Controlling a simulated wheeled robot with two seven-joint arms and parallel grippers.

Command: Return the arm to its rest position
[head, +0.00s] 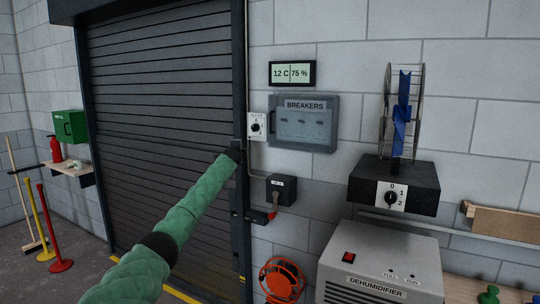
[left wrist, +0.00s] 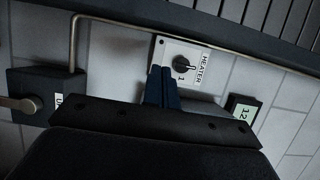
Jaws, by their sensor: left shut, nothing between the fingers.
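My left arm, in a green padded sleeve (head: 190,212), reaches up from the lower left in the head view. Its dark gripper end (head: 236,148) is just left of and below the white heater switch (head: 257,126), in front of the shutter's right edge. In the left wrist view the gripper's dark blue fingers (left wrist: 162,72) are shut together with nothing between them. They point at the heater plate (left wrist: 188,64) with its black knob (left wrist: 182,66). I cannot tell whether the tips touch the plate. My right gripper is not in view.
A breaker box (head: 303,123) is right of the switch. A lever box (head: 282,189) with a red-tipped handle is below. A fan (head: 401,110) on a black box and a dehumidifier (head: 378,262) stand at right. A roller shutter (head: 165,110) fills the left.

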